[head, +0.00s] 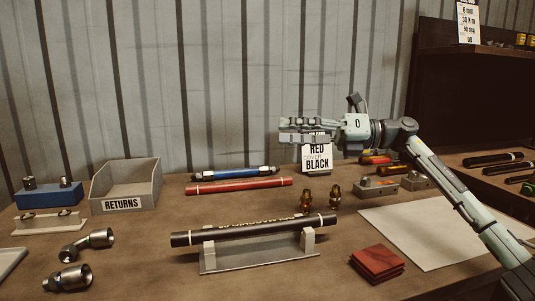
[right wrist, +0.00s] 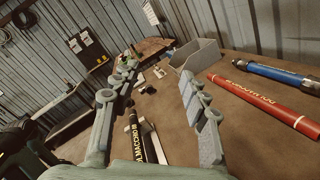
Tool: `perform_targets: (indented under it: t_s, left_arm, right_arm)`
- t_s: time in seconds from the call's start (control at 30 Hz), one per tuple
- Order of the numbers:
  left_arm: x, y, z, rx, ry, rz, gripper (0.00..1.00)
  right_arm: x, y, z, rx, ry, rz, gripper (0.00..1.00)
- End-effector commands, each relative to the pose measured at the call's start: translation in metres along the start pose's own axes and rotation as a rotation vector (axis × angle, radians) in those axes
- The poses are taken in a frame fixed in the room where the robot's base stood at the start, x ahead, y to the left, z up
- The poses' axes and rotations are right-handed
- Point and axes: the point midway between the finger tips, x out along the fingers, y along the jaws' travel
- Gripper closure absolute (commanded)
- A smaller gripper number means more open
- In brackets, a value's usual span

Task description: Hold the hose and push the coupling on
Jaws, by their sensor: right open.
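A black hose (head: 260,229) with lettering lies across a grey cradle (head: 262,259) at the front middle of the bench. In the right wrist view the black hose (right wrist: 141,135) shows lengthwise between the fingers, beyond them. Two metal elbow couplings, one farther back (head: 90,243) and one in front (head: 68,278), lie at the left. Two brass fittings (head: 306,197) (head: 336,195) stand behind the hose's right end. My right gripper (head: 284,131) is open and empty, in the air above the back of the bench; its fingers also show in the right wrist view (right wrist: 157,72). My left gripper is not seen.
A red hose (head: 240,186) and a blue hose (head: 235,173) lie at the back. A grey returns bin (head: 123,204) and blue block (head: 49,194) stand left. A sign (head: 317,155) stands behind my gripper. Red cloths (head: 377,263) and a pale sheet (head: 425,230) lie right.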

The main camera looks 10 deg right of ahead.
Motion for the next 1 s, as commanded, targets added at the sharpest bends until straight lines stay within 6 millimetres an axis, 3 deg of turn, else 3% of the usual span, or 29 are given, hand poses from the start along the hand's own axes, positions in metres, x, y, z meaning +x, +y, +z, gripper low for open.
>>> perform_targets:
  t_s: [0.03,0.13,0.23,0.33,0.5,0.7,1.0]
  left_arm:
    - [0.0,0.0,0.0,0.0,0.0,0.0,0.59]
    - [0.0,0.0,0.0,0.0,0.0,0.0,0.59]
    - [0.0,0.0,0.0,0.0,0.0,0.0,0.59]
    - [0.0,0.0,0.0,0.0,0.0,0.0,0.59]
    - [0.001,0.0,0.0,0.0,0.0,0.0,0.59]
    - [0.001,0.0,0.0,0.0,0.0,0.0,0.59]
    - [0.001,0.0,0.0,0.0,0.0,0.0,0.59]
  right_arm:
    - [0.026,0.02,-0.007,-0.077,0.106,0.014,0.55]
    - [0.064,0.046,-0.032,-0.212,0.32,0.019,0.55]
    - [0.087,0.065,-0.057,-0.351,0.539,0.008,0.55]
    - [0.097,0.078,-0.078,-0.482,0.759,-0.023,0.55]
    - [0.086,0.088,-0.098,-0.664,1.109,-0.114,0.55]
    - [0.059,0.092,-0.097,-0.769,1.388,-0.229,0.55]
    - [0.045,0.087,-0.102,-0.793,1.498,-0.28,0.55]
